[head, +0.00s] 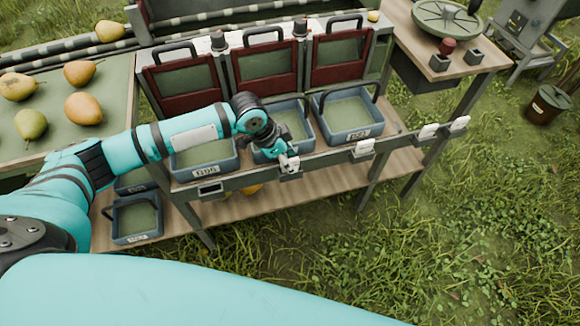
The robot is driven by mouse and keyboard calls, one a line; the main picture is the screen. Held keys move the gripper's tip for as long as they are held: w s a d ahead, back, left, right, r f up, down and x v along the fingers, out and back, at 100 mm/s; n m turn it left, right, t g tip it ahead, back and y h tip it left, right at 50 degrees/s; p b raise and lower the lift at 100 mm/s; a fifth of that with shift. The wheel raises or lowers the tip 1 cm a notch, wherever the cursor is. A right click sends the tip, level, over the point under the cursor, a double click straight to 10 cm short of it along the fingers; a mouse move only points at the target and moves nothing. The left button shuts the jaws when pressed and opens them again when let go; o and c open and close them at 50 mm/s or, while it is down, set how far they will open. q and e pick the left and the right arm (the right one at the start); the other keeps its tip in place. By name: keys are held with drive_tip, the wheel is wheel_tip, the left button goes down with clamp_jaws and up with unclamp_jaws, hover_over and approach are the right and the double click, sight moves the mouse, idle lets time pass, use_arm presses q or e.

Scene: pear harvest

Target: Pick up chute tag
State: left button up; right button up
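My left arm comes in from the left and reaches over the front of the bench. My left gripper (285,158) is at the front rail, right at a small white tag (293,166) that hangs there. The fingers are small and overlap the tag, so I cannot tell whether they are open or shut on it. More white tags hang along the rail to the right: one (365,146) below the right tray, another (428,131) and one at the rail's end (459,123). My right gripper is not in view.
Blue trays stand behind the rail: left (232,164), middle (308,137) and right (378,131). Red-framed chute gates (298,70) rise behind them. Several pears lie on the green table (110,127) at left. A round scale (447,17) stands at upper right. Grass is open at right.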

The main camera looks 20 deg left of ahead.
use_arm(q)
drive_tip(key=shift+x, duration=0.9)
drive_tip(key=shift+c, duration=0.3)
clamp_jaws()
drive_tip(key=shift+r, duration=0.1)
